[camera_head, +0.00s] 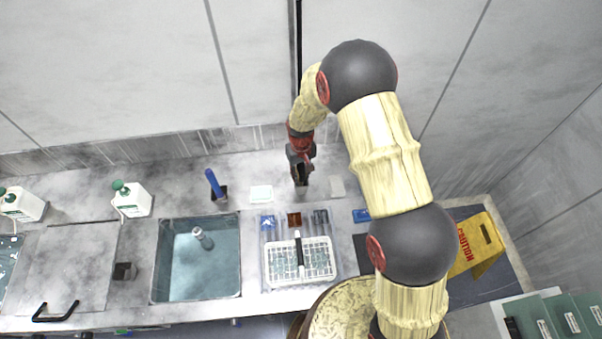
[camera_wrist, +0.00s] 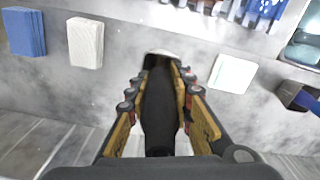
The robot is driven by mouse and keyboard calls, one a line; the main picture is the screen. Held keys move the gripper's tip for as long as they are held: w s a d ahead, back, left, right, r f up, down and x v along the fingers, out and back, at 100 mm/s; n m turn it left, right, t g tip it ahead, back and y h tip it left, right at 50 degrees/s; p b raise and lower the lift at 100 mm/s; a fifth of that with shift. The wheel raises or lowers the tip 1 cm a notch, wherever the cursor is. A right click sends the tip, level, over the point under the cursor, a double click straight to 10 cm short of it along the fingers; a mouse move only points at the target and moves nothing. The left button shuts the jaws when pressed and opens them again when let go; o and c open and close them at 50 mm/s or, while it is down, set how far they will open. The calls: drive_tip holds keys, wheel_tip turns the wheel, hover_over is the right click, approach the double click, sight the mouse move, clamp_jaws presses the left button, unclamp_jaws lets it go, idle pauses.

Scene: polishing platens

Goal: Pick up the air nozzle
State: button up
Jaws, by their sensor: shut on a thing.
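My gripper (camera_wrist: 160,75) is closed around a dark, elongated body, which I take to be the air nozzle (camera_wrist: 158,112). It runs lengthwise between the two yellow-and-black fingers. A pale rounded shape shows behind its far end; I cannot tell what it is. In the head view my gripper (camera_head: 300,174) is over the back part of the counter, behind the white wire basket. The nozzle is mostly hidden there by the fingers. I cannot tell whether it touches the counter.
White pads (camera_head: 261,194) (camera_head: 337,186) lie on either side of my gripper. A blue-handled item (camera_head: 214,182) stands in a dark holder to the left. The white basket (camera_head: 317,275) and sink (camera_head: 165,285) are in front. The wall is close behind.

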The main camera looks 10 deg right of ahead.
clamp_jaws()
